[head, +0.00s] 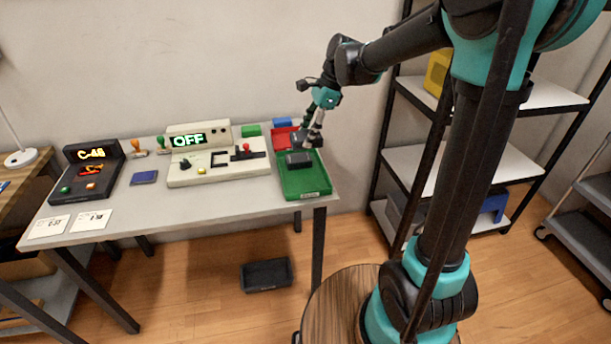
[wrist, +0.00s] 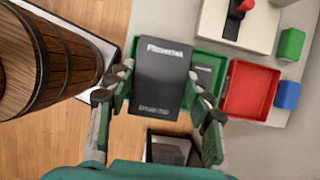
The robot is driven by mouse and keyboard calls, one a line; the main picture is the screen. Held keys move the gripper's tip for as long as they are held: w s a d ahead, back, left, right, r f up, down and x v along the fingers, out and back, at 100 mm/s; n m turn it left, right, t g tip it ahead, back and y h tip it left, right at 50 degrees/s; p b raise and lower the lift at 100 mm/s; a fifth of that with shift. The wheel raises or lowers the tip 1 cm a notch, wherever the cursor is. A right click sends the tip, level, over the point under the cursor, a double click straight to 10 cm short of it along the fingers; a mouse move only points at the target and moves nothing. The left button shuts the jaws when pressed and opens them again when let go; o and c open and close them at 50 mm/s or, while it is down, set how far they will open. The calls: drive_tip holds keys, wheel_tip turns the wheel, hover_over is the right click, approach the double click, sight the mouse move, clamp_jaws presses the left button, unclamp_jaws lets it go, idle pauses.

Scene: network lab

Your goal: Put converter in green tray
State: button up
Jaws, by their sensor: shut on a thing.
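My gripper (head: 312,138) is shut on a dark grey box-shaped converter (wrist: 162,80) with pale lettering on its face. In the wrist view the converter sits between the two fingers (wrist: 160,92). In the head view the gripper hangs over the back of the green tray (head: 304,183), close to the red tray, partly covering the converter (head: 297,140). The green tray also shows behind the converter in the wrist view (wrist: 222,66). Another dark block (head: 299,159) lies in the green tray; it shows partly in the wrist view (wrist: 205,74).
A red tray (head: 281,138) adjoins the green tray's back. Green (head: 251,130) and blue (head: 282,122) blocks stand behind. A control panel (head: 215,168) with a red-knobbed stick is to the left. A black bin (head: 266,275) is on the floor, and shelves (head: 440,165) stand right.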

wheel_tip(320, 180, down, 16)
drive_tip(key=shift+f, duration=0.15)
idle(0.3)
drive_tip(key=shift+f, duration=0.1)
drive_tip(key=o, duration=1.4)
drive_tip(key=v, duration=1.2)
drive_tip(key=s+d+f+n+t+h, duration=0.1)
drive_tip(key=s+d+f+n, duration=0.1)
drive_tip(key=s+d+n, duration=0.3)
drive_tip(key=s+d+f+n+t+h, duration=0.2)
drive_tip(key=s+d+f+n, duration=0.1)
drive_tip(key=s+d+n, duration=0.2)
drive_tip(key=s+d+f+n+t+h, duration=0.1)
drive_tip(key=s+d+f+n+t, duration=0.1)
drive_tip(key=s+d, duration=0.6)
drive_tip(key=shift+s+d+f+n, duration=0.25)
drive_tip(key=shift+f+n, duration=0.1)
drive_tip(key=shift+n, duration=0.35)
drive_tip(key=shift+s+d+f+n, duration=0.15)
drive_tip(key=shift+s+f+n, duration=0.2)
drive_tip(key=shift+n, duration=0.35)
drive_tip(key=shift+w, duration=0.1)
